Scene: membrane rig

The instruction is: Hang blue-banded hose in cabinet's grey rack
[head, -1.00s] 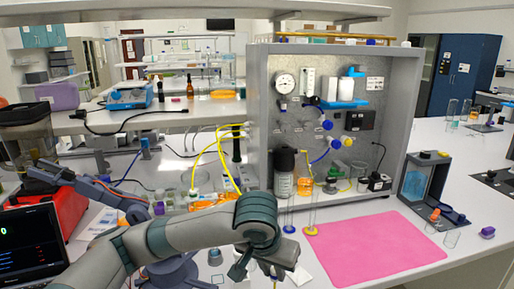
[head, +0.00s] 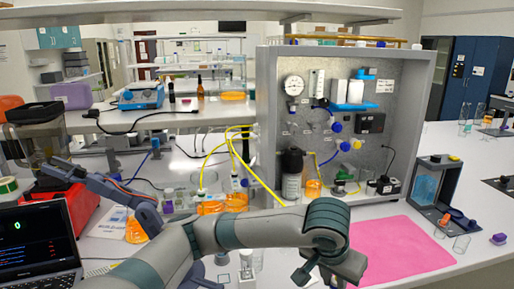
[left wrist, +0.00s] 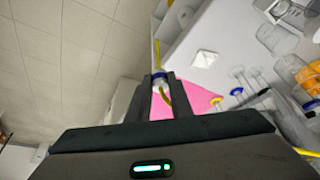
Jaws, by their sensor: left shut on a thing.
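My left gripper (left wrist: 159,80) is shut on a hose end with a blue band (left wrist: 159,76). Yellow hose shows beyond the fingers and between them in the left wrist view. In the head view my left gripper (head: 340,266) is in front of the cabinet, over the near bench edge, and the held end is hidden. A yellow hose (head: 257,178) runs from the left side of the grey cabinet (head: 263,110) down behind my left arm. I cannot clearly pick out the grey rack among the fittings on the cabinet's back panel. My right gripper is not in view.
A pink mat (head: 400,250) lies right of my left gripper. Bottles, including a dark-capped one (head: 292,175), stand on the cabinet floor. A blue-windowed stand (head: 425,185) is to the right. Orange-filled bottles (head: 211,204) stand left of the cabinet.

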